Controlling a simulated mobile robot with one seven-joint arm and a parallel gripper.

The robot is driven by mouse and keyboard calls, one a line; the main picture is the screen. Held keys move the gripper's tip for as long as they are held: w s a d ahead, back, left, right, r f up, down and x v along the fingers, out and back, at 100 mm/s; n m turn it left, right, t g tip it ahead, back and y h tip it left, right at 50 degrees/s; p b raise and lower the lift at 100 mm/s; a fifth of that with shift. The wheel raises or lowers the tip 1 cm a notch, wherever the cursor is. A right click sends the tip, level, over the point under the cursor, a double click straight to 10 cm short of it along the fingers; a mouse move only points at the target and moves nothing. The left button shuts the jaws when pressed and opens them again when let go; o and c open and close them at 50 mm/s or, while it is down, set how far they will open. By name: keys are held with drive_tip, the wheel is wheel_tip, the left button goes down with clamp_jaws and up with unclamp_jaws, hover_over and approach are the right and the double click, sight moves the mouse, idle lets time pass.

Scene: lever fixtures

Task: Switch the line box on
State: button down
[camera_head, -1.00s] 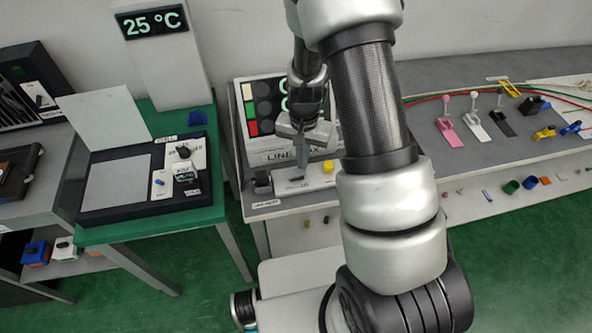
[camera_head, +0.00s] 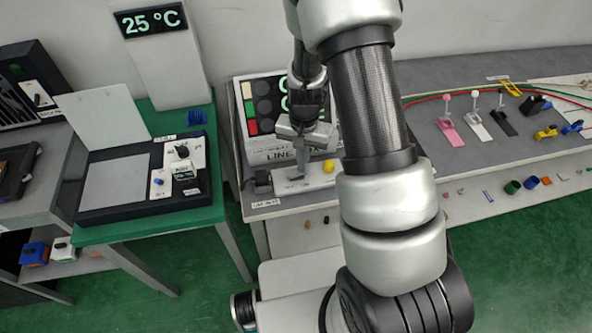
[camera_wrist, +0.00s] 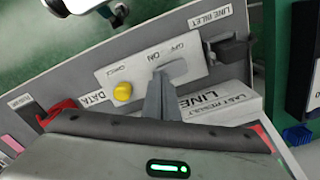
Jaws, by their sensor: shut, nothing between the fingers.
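The line box has a pale switch panel (camera_head: 318,175) on the front edge of the grey bench; the panel also shows in the wrist view (camera_wrist: 196,63). It carries ON and OFF labels, upside down in the wrist view, and a yellow button (camera_wrist: 122,92), also seen in the head view (camera_head: 328,166). A grey switch piece (camera_wrist: 174,69) sits below the labels, partly hidden by my fingers; I cannot tell which way it is set. My gripper (camera_wrist: 160,80) is shut and empty, its tips at or beside that piece. It also shows in the head view (camera_head: 302,170).
The LINE display box (camera_head: 262,110) stands just behind the panel. A black block (camera_head: 262,182) sits at the panel's left end. Pink, white and black levers (camera_head: 476,124) stand along the right bench. A green table (camera_head: 150,225) with a black fixture is at left.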

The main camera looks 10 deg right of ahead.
drive_tip(key=shift+f, duration=0.4)
drive_tip(key=shift+r+p, duration=2.1)
drive_tip(key=shift+r, duration=1.45)
wheel_tip(320, 180, up, 12)
drive_tip(key=n+t, duration=0.1)
drive_tip(key=t, duration=0.1)
hover_over(300, 173)
drive_tip(key=s+r+n+t, duration=0.1)
drive_tip(key=s+r+n, duration=0.1)
drive_tip(key=s+r, duration=0.35)
drive_tip(key=s+r+n+t, duration=0.1)
drive_tip(key=s+r, duration=0.2)
drive_tip(key=r, duration=0.6)
drive_tip(key=s+d+r+n+t, duration=0.1)
drive_tip(key=s+r+n, duration=0.1)
drive_tip(key=s+r, duration=0.3)
drive_tip(key=s, duration=0.4)
drive_tip(key=shift+r+t, duration=0.2)
drive_tip(key=shift+t, duration=0.1)
